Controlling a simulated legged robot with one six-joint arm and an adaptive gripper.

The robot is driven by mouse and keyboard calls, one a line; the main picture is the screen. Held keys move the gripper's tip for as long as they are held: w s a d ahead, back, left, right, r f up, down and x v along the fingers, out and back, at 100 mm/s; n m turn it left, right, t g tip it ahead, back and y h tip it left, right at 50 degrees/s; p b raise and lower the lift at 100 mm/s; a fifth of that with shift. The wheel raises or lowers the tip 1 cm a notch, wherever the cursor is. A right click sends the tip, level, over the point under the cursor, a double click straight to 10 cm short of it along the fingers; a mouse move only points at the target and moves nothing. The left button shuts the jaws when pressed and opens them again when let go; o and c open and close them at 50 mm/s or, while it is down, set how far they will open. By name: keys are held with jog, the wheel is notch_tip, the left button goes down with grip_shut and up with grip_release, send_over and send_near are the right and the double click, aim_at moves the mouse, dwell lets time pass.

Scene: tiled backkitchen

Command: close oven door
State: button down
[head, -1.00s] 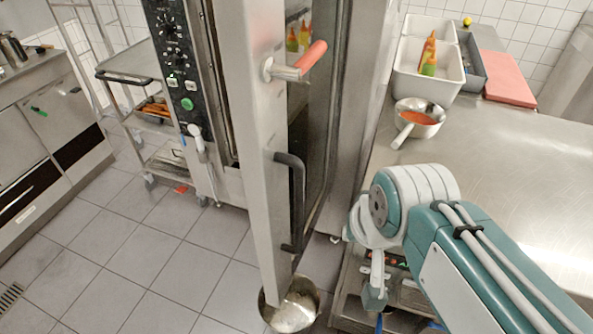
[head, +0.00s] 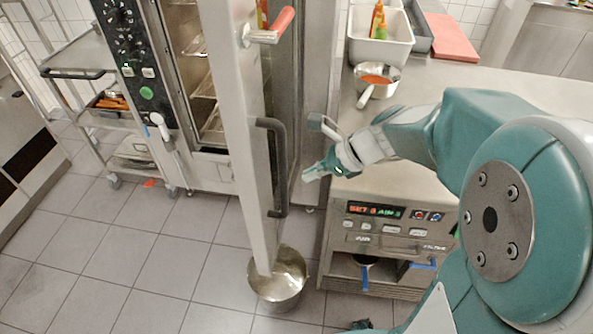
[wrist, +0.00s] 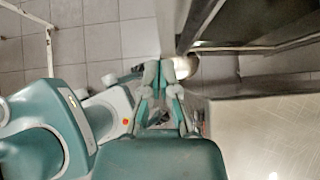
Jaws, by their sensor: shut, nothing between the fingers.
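The oven door (head: 236,110) stands open, seen nearly edge-on in the head view. It has a black bar handle (head: 281,165) and a lever with a red grip (head: 283,20). The oven (head: 175,60) behind it shows its racks at the left of the door. My gripper (head: 309,174) is shut and empty, a short way right of the black handle and apart from it. In the wrist view my gripper's fingers (wrist: 165,75) show closed together. A metal surface at the upper right there may be the door, but I cannot tell.
A steel pot (head: 278,290) sits on the floor by the door's lower end. A steel counter (head: 450,110) at the right holds a pan (head: 377,80) and a white tub (head: 382,45). A rack trolley (head: 85,75) stands left of the oven. The tiled floor (head: 150,240) at front left is clear.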

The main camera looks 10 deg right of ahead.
aim_at(258, 188)
jog(key=x, duration=0.8)
jog(key=shift+a+f, duration=0.15)
jog(key=shift+a, duration=0.05)
jog(key=a, duration=0.1)
jog(key=w+a, duration=0.1)
jog(key=shift+a, duration=0.25)
jog(key=shift+w+a, duration=0.2)
jog(key=shift+a, duration=0.2)
jog(key=shift+a, duration=0.1)
